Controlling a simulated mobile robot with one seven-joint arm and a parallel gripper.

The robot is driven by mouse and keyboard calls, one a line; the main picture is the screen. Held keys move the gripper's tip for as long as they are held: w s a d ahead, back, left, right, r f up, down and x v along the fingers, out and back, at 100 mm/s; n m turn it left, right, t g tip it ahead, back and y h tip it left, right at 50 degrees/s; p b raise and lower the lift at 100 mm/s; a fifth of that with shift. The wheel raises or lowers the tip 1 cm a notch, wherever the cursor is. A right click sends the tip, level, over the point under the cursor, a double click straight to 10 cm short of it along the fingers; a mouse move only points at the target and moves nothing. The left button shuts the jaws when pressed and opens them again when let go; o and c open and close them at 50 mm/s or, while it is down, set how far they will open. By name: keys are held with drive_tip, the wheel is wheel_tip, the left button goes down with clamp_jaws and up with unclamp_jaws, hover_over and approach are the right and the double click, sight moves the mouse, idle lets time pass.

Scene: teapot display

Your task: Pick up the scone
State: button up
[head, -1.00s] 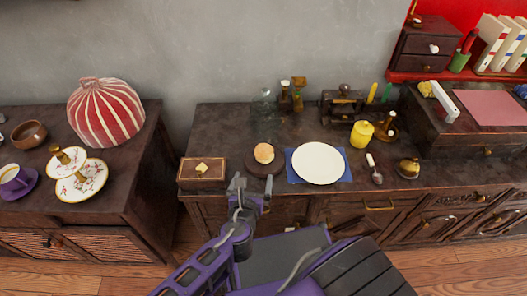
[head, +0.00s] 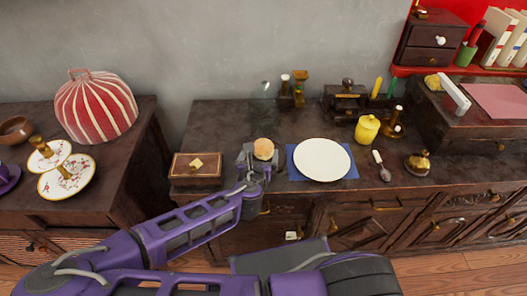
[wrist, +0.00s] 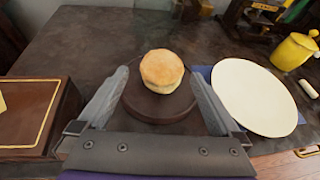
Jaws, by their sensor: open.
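The scone (head: 264,148) is round and golden, and sits on a dark round board on the dark wooden cabinet. In the wrist view the scone (wrist: 161,70) lies ahead of my gripper, between the lines of its two fingers, on the round board (wrist: 150,108). My gripper (head: 261,163) is open and empty at the near side of the scone. In the wrist view my gripper's fingers (wrist: 160,90) stand apart on either side of the board, and nothing is held. In the head view the gripper hides much of the board.
A wooden box (head: 195,168) with a gold edge stands close on the left. A white plate (head: 322,160) on a blue mat (head: 352,172) is close on the right. A yellow jar (head: 367,129) stands farther right.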

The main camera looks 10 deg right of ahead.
sight(262, 152)
drive_tip(key=shift+f+b+x, duration=0.15)
drive_tip(key=shift+b+x, duration=0.1)
drive_tip(key=shift+x, duration=1.2)
drive_tip(key=shift+f+b+x, duration=0.2)
drive_tip(key=shift+b+x, duration=0.05)
drive_tip(key=shift+x, duration=1.15)
drive_tip(key=shift+s+d, duration=0.15)
drive_tip(key=shift+s, duration=0.05)
drive_tip(key=c, duration=1.2)
